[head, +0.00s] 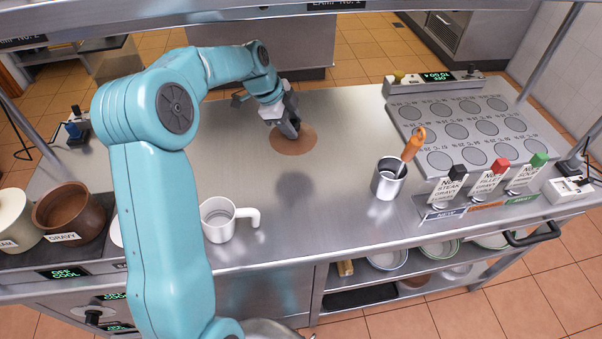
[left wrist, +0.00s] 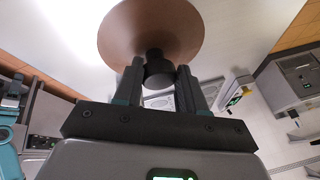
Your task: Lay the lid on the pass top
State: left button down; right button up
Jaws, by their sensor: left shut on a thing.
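The lid is a round brown disc (head: 294,140) with a dark knob. It is above the steel pass top (head: 330,225), near its far middle, and a soft shadow falls on the steel nearer to me. My left gripper (head: 291,127) is shut on the lid's knob. In the left wrist view the knob (left wrist: 158,70) sits between the two fingers, with the brown lid (left wrist: 150,28) beyond it. How high the lid is over the steel is hard to tell. My right gripper is not in view.
A white mug (head: 219,220) stands near the front edge. A brown gravy pot (head: 70,211) is at left. A steel cup (head: 388,180) with an orange-handled tool stands right of middle, before a panel of grey discs (head: 456,131). The middle steel is clear.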

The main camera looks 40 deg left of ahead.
pick_arm(q)
notch_tip(320, 180, down, 9)
jog(key=shift+s+p, duration=0.15)
jog(key=shift+p, duration=0.9)
jog(key=shift+w+a+f, duration=0.15)
jog(key=shift+w+f, duration=0.05)
jog(key=shift+f, duration=0.3)
jog(key=shift+s, duration=0.1)
jog(key=c, duration=0.9)
grip_release()
jog(key=shift+c, duration=0.2)
jog(key=o, duration=0.3)
